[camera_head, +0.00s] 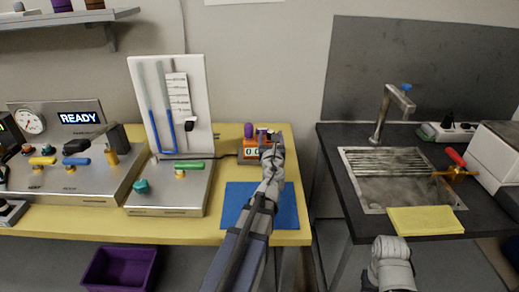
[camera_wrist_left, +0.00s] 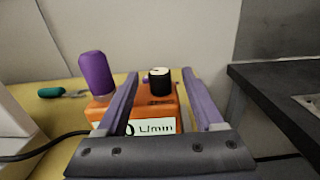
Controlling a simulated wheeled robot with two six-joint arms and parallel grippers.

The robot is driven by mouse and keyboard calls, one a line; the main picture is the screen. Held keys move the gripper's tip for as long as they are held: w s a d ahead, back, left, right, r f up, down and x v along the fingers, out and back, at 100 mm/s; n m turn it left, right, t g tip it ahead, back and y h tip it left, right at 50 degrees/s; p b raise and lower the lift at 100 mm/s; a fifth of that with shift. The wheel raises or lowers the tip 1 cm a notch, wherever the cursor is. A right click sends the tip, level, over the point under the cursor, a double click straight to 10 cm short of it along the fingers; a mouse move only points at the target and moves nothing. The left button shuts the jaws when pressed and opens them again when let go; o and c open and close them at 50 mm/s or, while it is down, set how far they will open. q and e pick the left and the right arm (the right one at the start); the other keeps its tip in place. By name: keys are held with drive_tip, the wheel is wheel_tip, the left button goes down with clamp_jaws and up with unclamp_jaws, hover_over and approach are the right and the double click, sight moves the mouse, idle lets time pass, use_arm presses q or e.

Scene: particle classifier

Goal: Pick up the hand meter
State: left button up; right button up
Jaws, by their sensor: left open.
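The hand meter is an orange box (camera_head: 250,153) with a lit display, standing near the back right of the yellow table. In the left wrist view, the meter (camera_wrist_left: 160,118) shows "L/min", a purple upright part (camera_wrist_left: 96,73) and a black knob (camera_wrist_left: 159,80) on top. My left gripper (camera_head: 270,137) is at the meter's right side in the head view, hiding part of it. In the wrist view my left gripper (camera_wrist_left: 160,74) is open, its fingers on either side of the black knob; contact cannot be told. My right gripper (camera_head: 390,265) is low at the right, its jaws unclear.
A blue mat (camera_head: 235,202) lies under my left arm. A steel panel with a green-handled valve (camera_head: 188,166) and blue tubing stands left of the meter, with a cable leading to it. A dark sink counter (camera_head: 335,180) stands right, across a gap.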

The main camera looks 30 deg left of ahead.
use_arm(q)
drive_tip(key=x, duration=0.5)
drive_tip(key=shift+s, duration=0.1)
drive_tip(key=shift+c, duration=0.2)
clamp_jaws()
idle(1.0)
